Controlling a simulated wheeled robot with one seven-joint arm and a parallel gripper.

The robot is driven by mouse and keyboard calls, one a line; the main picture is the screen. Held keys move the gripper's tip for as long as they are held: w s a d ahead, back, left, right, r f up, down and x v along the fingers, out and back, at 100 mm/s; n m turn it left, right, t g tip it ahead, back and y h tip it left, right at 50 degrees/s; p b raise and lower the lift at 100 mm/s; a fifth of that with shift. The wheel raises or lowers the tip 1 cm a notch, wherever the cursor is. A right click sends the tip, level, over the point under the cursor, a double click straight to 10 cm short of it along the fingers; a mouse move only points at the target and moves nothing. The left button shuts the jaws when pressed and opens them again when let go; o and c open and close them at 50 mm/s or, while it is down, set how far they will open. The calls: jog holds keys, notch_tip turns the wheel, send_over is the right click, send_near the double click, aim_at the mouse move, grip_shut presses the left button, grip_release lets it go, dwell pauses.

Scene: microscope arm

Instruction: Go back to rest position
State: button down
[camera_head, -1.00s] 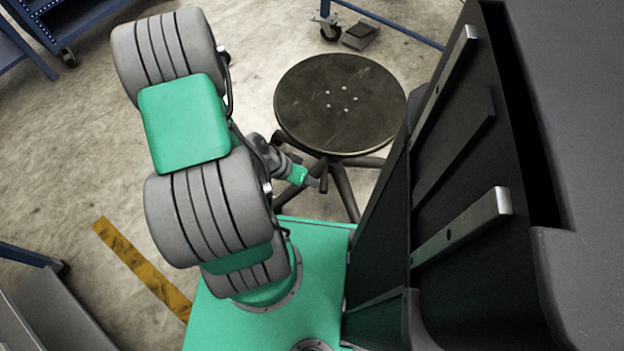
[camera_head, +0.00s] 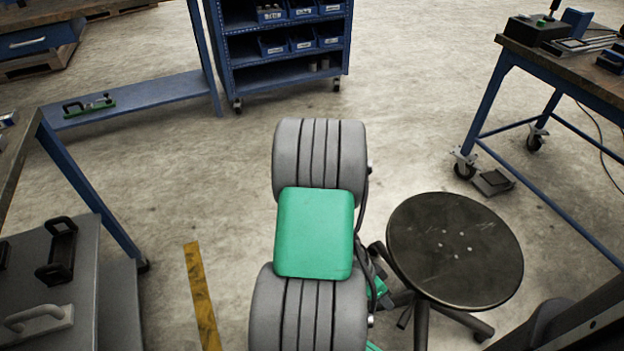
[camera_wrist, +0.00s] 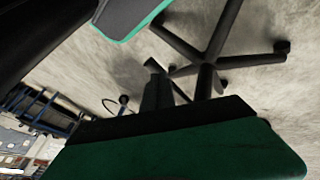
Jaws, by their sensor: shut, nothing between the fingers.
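My gripper (camera_wrist: 154,88) shows in the wrist view as dark fingers closed together beyond my green and black wrist housing, with nothing held between them. In the head view my grey and green arm is folded upright in the middle. It hides most of my wrist, and only a little green and grey shows beside the stool.
A round black stool (camera_head: 455,250) stands close to the right of my arm; its legs (camera_wrist: 205,75) also show in the wrist view. A blue-legged workbench (camera_head: 560,70) is at right, a blue shelf cart (camera_head: 285,50) behind, and a grey cabinet (camera_head: 60,290) at left. Open floor lies between.

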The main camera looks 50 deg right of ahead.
jog(key=b+x, duration=0.1)
jog(key=x, duration=0.4)
jog(key=shift+w+d+f+b, duration=0.15)
jog(key=shift+w+f+b, duration=0.1)
jog(key=shift+b, duration=0.1)
jog(key=shift+r, duration=0.15)
